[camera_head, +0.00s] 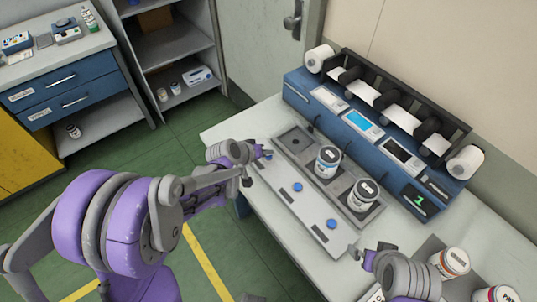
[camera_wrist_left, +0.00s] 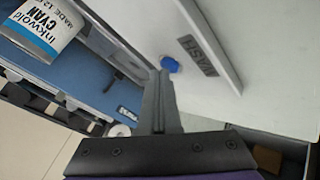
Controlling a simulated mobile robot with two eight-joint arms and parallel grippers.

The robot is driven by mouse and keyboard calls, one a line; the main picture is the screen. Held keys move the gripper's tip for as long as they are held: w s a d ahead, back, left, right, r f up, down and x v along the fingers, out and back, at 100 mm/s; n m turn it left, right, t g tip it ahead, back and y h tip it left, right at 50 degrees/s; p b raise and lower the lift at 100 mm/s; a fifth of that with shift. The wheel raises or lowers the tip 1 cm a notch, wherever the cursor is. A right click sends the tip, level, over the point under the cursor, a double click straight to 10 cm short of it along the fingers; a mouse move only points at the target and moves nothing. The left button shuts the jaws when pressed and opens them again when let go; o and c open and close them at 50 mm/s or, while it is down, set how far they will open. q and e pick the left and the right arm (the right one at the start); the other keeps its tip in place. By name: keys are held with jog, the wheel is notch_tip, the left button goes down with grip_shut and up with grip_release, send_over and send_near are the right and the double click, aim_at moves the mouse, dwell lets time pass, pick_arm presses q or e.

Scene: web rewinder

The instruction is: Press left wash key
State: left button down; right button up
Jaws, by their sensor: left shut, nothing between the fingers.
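A light strip (camera_head: 312,208) along the bench front carries three round blue keys. The left wash key (camera_head: 268,156) is at its far left end, partly covered by my left gripper (camera_head: 264,153). The middle key (camera_head: 297,187) and the right key (camera_head: 331,224) are uncovered. In the left wrist view the blue key (camera_wrist_left: 170,64) sits just beyond my shut fingertips (camera_wrist_left: 160,74), beside a dark WASH label (camera_wrist_left: 197,55). I cannot tell whether the tips touch it. My right gripper (camera_head: 360,257) is near the strip's right end; its fingers are too small to judge.
Two ink cans (camera_head: 328,162) (camera_head: 363,195) stand in the tray behind the strip; one seat (camera_head: 294,141) is empty. The blue rewinder (camera_head: 408,185) with screens and white rolls stands behind. More cans (camera_head: 450,262) stand at right. A CYAN can (camera_wrist_left: 42,30) shows close in the wrist view.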

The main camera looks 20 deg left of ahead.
aim_at(267, 159)
pick_arm(q)
jog(key=shift+r+p, duration=0.35)
jog(key=shift+r, duration=0.35)
pick_arm(e)
jog(key=shift+w+r, duration=0.15)
jog(key=shift+r, duration=0.35)
pick_arm(q)
jog(key=shift+r, duration=0.15)
pick_arm(e)
jog(key=shift+r, duration=0.1)
pick_arm(q)
jog(key=shift+r+p, duration=1.4)
jog(key=shift+r, duration=1.05)
pick_arm(e)
jog(key=r, duration=0.1)
jog(key=w+r, duration=0.1)
jog(key=r, duration=0.1)
jog(key=shift+w+r, duration=0.2)
jog(key=shift+r, duration=0.05)
jog(key=shift+s, duration=0.1)
pick_arm(q)
jog(key=shift+s, duration=0.1)
